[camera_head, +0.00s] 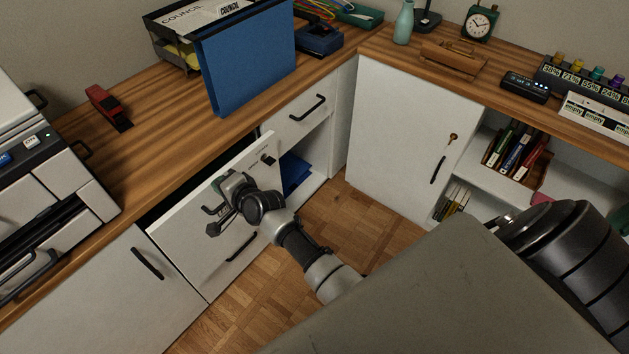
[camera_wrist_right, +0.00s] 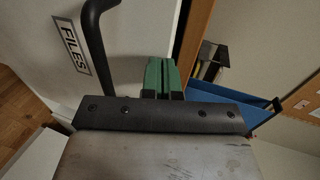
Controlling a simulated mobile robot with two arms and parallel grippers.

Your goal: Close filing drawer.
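The white filing drawer (camera_head: 185,240) is pulled out from under the wooden desk on the left, and a dark gap shows behind its top edge. In the right wrist view, a white front with a FILES label (camera_wrist_right: 71,47) and a black handle (camera_wrist_right: 97,40) fills the left side. My right gripper (camera_head: 217,212) is in front of the drawer's face; its green fingertips (camera_wrist_right: 163,75) are together with nothing seen between them. I cannot tell whether they touch the drawer. My left gripper is not in view.
A blue hanging folder (camera_head: 245,65) stands on the desk above the drawer. A printer (camera_head: 50,170) and a red stapler (camera_head: 107,106) are on the left. A white cabinet door (camera_head: 405,140) is at the right. Parquet floor (camera_head: 335,215) is clear in front.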

